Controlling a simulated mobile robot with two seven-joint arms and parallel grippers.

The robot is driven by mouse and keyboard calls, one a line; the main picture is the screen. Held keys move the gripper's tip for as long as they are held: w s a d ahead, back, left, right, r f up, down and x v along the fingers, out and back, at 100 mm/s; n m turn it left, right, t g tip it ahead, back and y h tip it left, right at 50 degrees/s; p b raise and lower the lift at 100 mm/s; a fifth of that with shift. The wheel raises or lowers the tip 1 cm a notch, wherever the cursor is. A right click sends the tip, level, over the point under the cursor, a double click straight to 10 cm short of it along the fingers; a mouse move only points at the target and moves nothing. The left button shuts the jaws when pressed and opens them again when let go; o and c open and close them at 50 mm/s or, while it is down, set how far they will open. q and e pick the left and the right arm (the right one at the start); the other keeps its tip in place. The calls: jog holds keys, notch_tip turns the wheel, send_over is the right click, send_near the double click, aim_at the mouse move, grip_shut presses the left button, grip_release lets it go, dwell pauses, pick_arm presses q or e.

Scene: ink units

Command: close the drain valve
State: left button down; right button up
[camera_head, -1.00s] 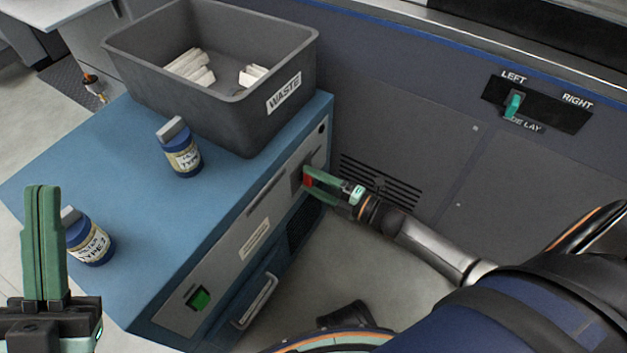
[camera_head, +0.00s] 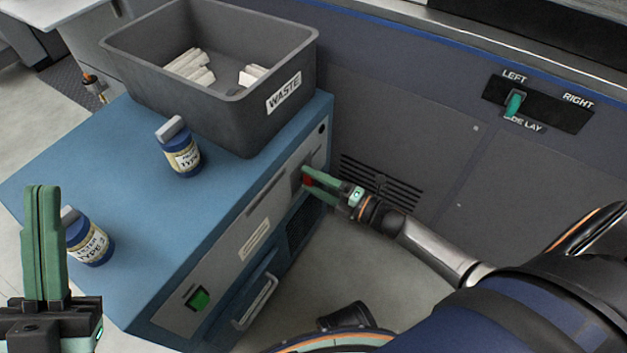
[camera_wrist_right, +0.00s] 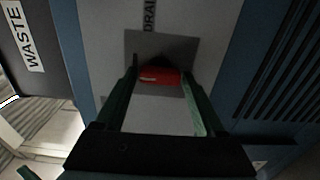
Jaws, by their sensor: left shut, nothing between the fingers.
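The drain valve's red handle (camera_wrist_right: 160,76) sits on a grey plate under the DRAIN label in the right wrist view. In the head view the red handle (camera_head: 308,181) shows small on the cabinet's front panel. My right gripper (camera_wrist_right: 165,95) has its two fingers apart, one on each side of the handle; I cannot tell whether they touch it. In the head view my right gripper (camera_head: 318,183) is at the panel's far end. My left gripper (camera_head: 42,190) is shut and empty, upright at the lower left, beside a bottle.
The blue cabinet (camera_head: 110,170) carries a grey WASTE bin (camera_head: 225,110) and two labelled bottles, one near the bin (camera_head: 182,158) and one by my left gripper (camera_head: 90,243). A green button (camera_head: 199,299) is on the front panel. A LEFT/RIGHT switch (camera_head: 514,103) is on the wall.

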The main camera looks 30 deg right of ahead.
jog(key=shift+o, duration=1.2)
jog(key=p+v, duration=0.3)
jog(key=v, duration=0.9)
jog(key=shift+s+d, duration=0.2)
